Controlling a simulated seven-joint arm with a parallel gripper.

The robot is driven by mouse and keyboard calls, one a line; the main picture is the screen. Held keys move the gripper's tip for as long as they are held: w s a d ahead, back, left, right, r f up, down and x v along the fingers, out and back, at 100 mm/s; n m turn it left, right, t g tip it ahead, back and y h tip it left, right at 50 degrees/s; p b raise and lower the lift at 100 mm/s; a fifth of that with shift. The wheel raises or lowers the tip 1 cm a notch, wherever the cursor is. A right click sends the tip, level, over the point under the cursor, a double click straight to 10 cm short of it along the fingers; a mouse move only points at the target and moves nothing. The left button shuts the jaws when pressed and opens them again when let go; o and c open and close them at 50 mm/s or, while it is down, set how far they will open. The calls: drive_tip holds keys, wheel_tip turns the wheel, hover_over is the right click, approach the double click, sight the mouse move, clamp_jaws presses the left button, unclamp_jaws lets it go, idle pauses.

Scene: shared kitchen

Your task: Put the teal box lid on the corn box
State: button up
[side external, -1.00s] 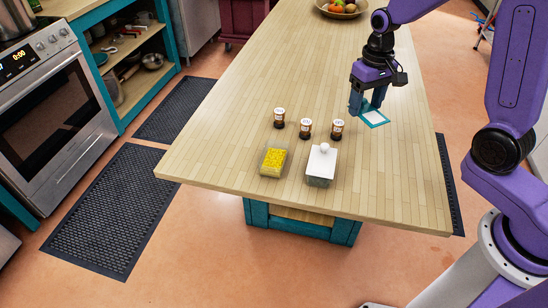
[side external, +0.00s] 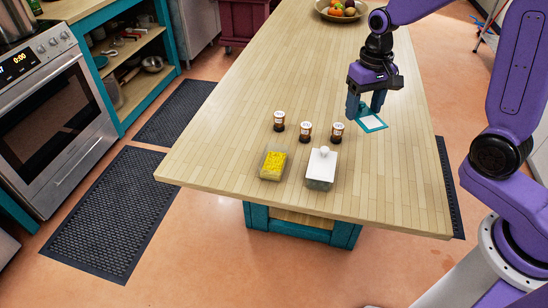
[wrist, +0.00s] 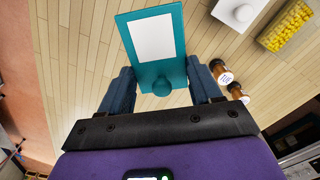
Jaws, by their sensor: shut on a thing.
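The teal box lid (side external: 373,124), with a white middle, is at my gripper (side external: 366,111) over the right part of the table. In the wrist view the lid (wrist: 179,66) extends away from my fingers, its round teal knob (wrist: 162,87) between them. My gripper (wrist: 161,84) is shut on the lid; the exact contact is not clear. I cannot tell how high the lid is above the table. The corn box (side external: 272,166), clear and filled with yellow corn, stands open on the table at the front left, apart from the lid. It also shows in the wrist view (wrist: 287,27).
A box with a white knobbed lid (side external: 322,163) stands right of the corn box. Three small brown bottles with white caps (side external: 305,131) stand behind the boxes. A fruit bowl (side external: 341,13) sits at the far end of the wooden table (side external: 240,110). The table's middle is clear.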

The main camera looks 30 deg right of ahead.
drive_tip(key=s+a+r+m, duration=0.3)
drive_tip(key=a+r+m, duration=0.1)
drive_tip(key=a, duration=0.3)
drive_tip(key=s+a+r+m, duration=0.3)
drive_tip(key=s+a, duration=0.1)
drive_tip(key=a, duration=0.3)
drive_tip(key=w+a+f, duration=0.2)
drive_tip(key=w+f, duration=0.1)
drive_tip(key=w, duration=0.1)
drive_tip(key=w+a+f, duration=0.2)
drive_tip(key=w+f, duration=0.1)
drive_tip(key=w, duration=0.1)
drive_tip(key=w+a+f, duration=0.2)
drive_tip(key=w+f, duration=0.1)
drive_tip(key=w, duration=0.1)
drive_tip(key=shift+w+a+f, duration=0.25)
drive_tip(key=shift+w+f, duration=0.1)
drive_tip(key=shift+f, duration=1.6)
drive_tip(key=shift+f, duration=0.45)
drive_tip(key=o, duration=1)
wheel_tip(320, 180, up, 13)
